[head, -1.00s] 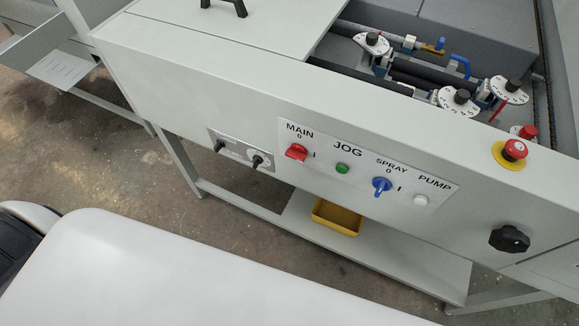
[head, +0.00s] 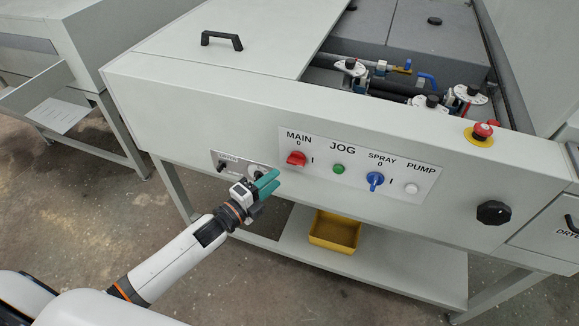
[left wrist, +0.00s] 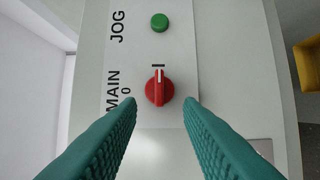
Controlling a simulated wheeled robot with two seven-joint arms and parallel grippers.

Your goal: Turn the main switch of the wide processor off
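The wide processor (head: 230,110) has a white panel (head: 318,171) on its front. The red main switch (head: 296,159) sits under the label MAIN, with 0 above it and I to its right. In the left wrist view the red knob (left wrist: 159,92) is near the middle, and its white pointer line aims at the I mark, not at the 0. My left gripper (head: 269,182) is just below and left of the switch in the head view. Its two teal fingers are apart and empty, with the knob ahead between their tips, seemingly untouched. My right gripper is out of view.
On the same panel are the green jog button (head: 339,169), blue spray switch (head: 375,180) and white pump button (head: 411,188). A red emergency stop (head: 482,131) and a black knob (head: 493,213) are further right. A yellow bin (head: 335,231) stands on the lower shelf.

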